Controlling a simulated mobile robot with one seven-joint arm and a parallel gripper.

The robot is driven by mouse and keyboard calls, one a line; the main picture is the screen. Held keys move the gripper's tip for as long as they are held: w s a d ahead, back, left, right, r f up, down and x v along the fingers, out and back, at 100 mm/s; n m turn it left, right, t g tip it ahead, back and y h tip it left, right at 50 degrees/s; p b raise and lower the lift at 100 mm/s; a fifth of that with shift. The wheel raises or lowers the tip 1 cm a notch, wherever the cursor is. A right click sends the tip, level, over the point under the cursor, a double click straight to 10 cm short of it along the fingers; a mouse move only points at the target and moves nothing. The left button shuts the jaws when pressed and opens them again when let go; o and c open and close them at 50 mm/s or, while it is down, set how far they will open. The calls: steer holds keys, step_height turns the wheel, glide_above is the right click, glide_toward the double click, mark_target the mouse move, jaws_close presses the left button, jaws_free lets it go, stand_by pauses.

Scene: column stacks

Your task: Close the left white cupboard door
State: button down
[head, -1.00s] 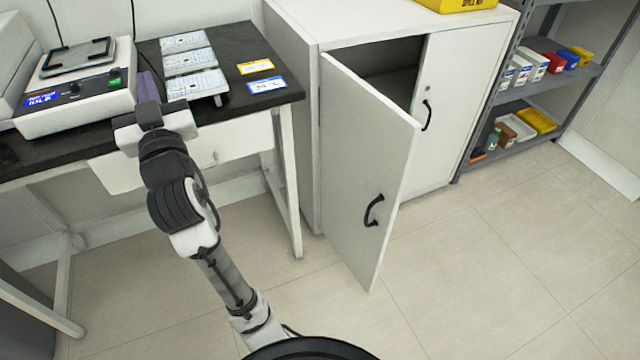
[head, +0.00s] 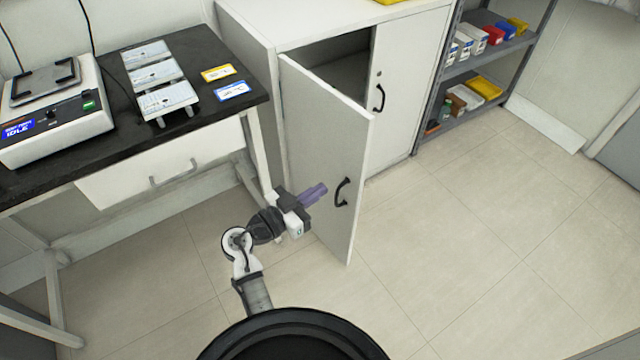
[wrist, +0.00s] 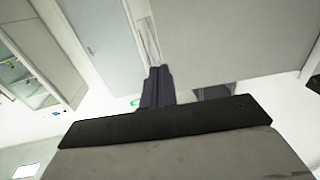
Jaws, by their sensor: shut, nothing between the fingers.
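The left white cupboard door (head: 318,150) stands open in the head view, swung out toward me from its hinge side on the left. Its black handle (head: 342,192) is on the outer face near the free edge. The cupboard (head: 262,60) shows a dark, open interior behind the door. My gripper (head: 322,190) is shut and empty, in front of the door's outer face, just left of the handle. I cannot tell whether the fingertips touch the door. In the wrist view the shut purple-grey fingers (wrist: 158,88) point at a pale surface.
The right cupboard door (head: 400,80) is closed. A black-topped bench (head: 110,130) with a scale (head: 55,115) and trays stands at the left, its leg near my arm. A grey shelf unit (head: 480,60) stands at the right. The floor (head: 470,230) in front is clear.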

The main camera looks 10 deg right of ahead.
steer(key=p, duration=0.3)
glide_toward(361, 162)
steer(key=x, duration=0.5)
steer(key=shift+d+r, duration=0.15)
steer(key=shift+d, duration=0.1)
steer(key=shift+w+d, duration=0.35)
steer(key=shift+d, duration=0.25)
steer(key=shift+d, duration=0.1)
